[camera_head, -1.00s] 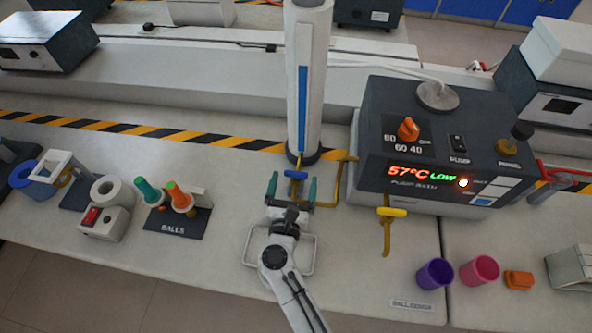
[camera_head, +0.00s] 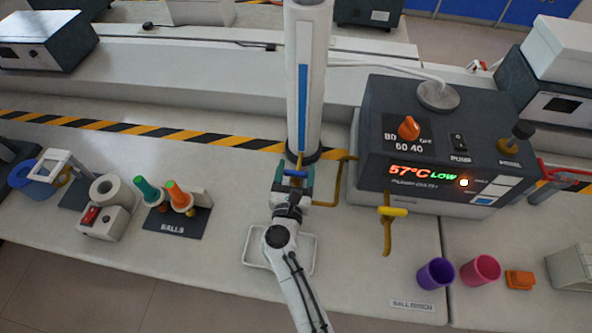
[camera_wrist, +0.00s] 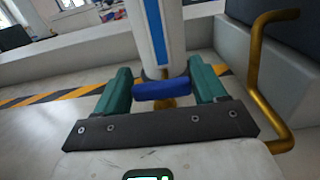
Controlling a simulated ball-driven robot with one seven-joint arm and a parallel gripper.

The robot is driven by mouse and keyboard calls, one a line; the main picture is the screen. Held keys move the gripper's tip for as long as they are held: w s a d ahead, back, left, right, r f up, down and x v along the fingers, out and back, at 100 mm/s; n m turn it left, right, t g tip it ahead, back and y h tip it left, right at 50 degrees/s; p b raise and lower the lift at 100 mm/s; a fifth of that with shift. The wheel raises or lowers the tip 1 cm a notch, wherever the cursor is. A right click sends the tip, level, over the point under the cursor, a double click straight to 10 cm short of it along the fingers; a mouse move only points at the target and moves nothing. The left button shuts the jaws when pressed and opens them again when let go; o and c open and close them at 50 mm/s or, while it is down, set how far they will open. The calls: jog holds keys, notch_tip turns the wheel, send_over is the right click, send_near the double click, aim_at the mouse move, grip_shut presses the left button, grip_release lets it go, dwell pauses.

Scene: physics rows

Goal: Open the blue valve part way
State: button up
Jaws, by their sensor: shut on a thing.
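The blue valve handle (camera_head: 295,173) is a short bar on a brass pipe at the foot of the tall white column. In the wrist view the blue handle (camera_wrist: 162,89) lies crosswise between my two green fingers. My gripper (camera_head: 294,181) is shut on the handle, with one finger at each end of it. My gripper (camera_wrist: 161,78) also shows in the wrist view. The valve body under the handle is mostly hidden.
The white column (camera_head: 305,90) with a blue stripe stands right behind the valve. A brass pipe (camera_head: 338,188) bends from it to the pump bath (camera_head: 430,150), which has a yellow-handled tap (camera_head: 393,211). A white tray (camera_head: 252,250) lies under my arm.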

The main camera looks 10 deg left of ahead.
jog(key=c, duration=0.3)
jog(key=shift+d+r+n+y, duration=0.1)
jog(key=shift+n+y, duration=0.2)
jog(key=shift+y, duration=0.2)
jog(key=n+y+p, duration=0.1)
jog(key=y, duration=0.1)
jog(key=shift+d+n+y, duration=0.1)
jog(key=shift+n+y, duration=0.3)
jog(key=n+g+y, duration=0.1)
jog(key=y, duration=0.1)
jog(key=n+y, duration=0.2)
jog(key=shift+w+g+y+b, duration=0.1)
jog(key=shift+g+y+b, duration=0.2)
jog(key=shift+g, duration=0.1)
jog(key=shift+n+g+y+b, duration=0.6)
jog(key=shift+n+g+y, duration=1.05)
jog(key=shift+y, duration=0.55)
jog(key=shift+a+n, duration=0.2)
jog(key=shift+n, duration=0.05)
jog(key=o, duration=1)
jog(key=shift+c, duration=0.2)
